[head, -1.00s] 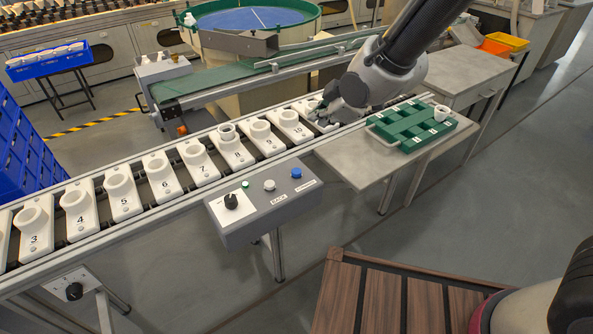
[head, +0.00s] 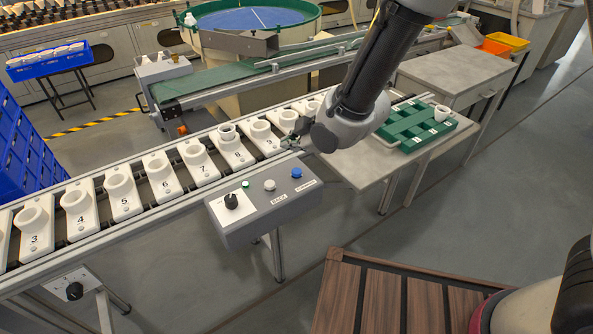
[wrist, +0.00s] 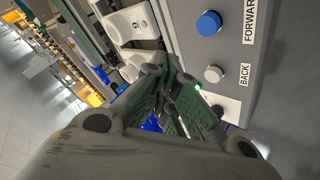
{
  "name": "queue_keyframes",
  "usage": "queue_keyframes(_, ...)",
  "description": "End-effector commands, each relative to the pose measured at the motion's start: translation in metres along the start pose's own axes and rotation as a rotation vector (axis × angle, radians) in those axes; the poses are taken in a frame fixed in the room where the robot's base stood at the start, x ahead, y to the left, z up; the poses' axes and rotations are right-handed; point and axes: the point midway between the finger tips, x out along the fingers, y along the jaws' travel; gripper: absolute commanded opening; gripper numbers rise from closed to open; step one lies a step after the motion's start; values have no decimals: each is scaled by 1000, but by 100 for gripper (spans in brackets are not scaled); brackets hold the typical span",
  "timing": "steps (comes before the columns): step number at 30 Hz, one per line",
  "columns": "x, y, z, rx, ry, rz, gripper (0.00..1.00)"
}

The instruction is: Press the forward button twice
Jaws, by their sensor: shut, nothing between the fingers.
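The forward button is the blue round button (head: 296,172) on the right of the grey control box in the head view. In the wrist view the blue button (wrist: 209,23) sits beside a label reading FORWARD. A white button (head: 269,185) labelled BACK is left of it and also shows in the wrist view (wrist: 214,73). My gripper (head: 290,142) is shut and empty, above the conveyor's near side, behind and apart from the blue button. Its closed fingers also show in the wrist view (wrist: 172,82).
The grey control box (head: 243,228) also carries a black knob (head: 231,201) and a small green light. Numbered white holders (head: 122,188) line the conveyor behind it. A green tray (head: 405,140) with a white cup stands on the side table at right.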

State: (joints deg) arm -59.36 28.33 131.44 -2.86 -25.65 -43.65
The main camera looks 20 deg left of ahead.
Motion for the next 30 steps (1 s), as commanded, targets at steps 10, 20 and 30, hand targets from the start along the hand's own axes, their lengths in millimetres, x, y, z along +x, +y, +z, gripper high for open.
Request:
queue_keyframes(10,31,-23,23,0,-2,-2,0)
queue_keyframes(20,38,-28,28,0,0,0,0)
queue_keyframes(30,38,-28,28,0,0,0,0)
